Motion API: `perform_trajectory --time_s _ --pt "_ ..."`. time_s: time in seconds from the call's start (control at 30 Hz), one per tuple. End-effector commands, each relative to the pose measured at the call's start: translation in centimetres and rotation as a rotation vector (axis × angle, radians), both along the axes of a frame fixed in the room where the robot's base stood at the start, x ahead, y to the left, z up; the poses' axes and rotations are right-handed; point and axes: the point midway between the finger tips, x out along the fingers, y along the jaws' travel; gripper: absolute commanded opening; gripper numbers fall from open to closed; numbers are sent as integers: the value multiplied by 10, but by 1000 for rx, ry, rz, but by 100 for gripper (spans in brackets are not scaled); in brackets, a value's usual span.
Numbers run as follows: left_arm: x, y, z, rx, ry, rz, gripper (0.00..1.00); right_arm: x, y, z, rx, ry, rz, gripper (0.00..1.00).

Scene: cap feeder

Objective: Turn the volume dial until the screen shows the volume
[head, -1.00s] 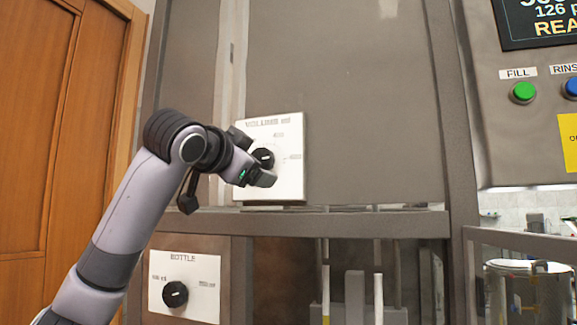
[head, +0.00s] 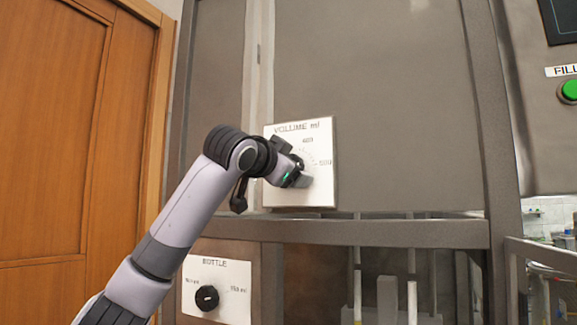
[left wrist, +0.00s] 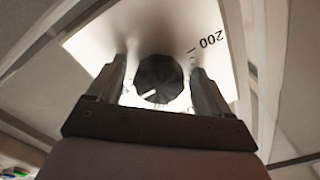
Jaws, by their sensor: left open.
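The black volume dial (left wrist: 160,80) sits on a white plate marked "VOLUME ml" (head: 325,190). In the left wrist view its white mark points to the lower left, and an upside-down "200" is printed at the upper right. My left gripper (left wrist: 160,85) is open, with one finger on each side of the dial; I cannot tell whether they touch it. In the head view the left gripper (head: 300,172) covers most of the dial. Only a dark corner of the screen (head: 563,20) shows at the upper right, with no readable text. My right gripper is not in view.
A white "BOTTLE" plate (head: 237,290) with a black dial (head: 207,298) is below, near my left arm. A metal rail (head: 400,232) runs under the volume plate. A green button (head: 569,91) is at the far right. The grey panel right of the plate is bare.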

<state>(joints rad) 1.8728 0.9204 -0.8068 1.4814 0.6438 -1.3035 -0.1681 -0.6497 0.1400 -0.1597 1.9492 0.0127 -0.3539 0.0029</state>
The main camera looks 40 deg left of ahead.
Motion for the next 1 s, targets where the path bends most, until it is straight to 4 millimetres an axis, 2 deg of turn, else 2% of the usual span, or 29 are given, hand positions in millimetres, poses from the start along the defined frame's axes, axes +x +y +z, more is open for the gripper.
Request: perform_trajectory --time_s 0.07,0.2,0.23,0.63,1.0 --pt "0 0 0 0 0 0 77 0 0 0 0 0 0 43" --pt "0 0 0 0 0 0 31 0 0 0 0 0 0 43" --pt "0 0 0 0 0 0 27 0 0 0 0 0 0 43" --pt "0 -1 -1 -60 -18 -2 27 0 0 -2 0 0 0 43" --pt "1 -2 -2 -332 -103 -3 27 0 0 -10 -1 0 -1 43"
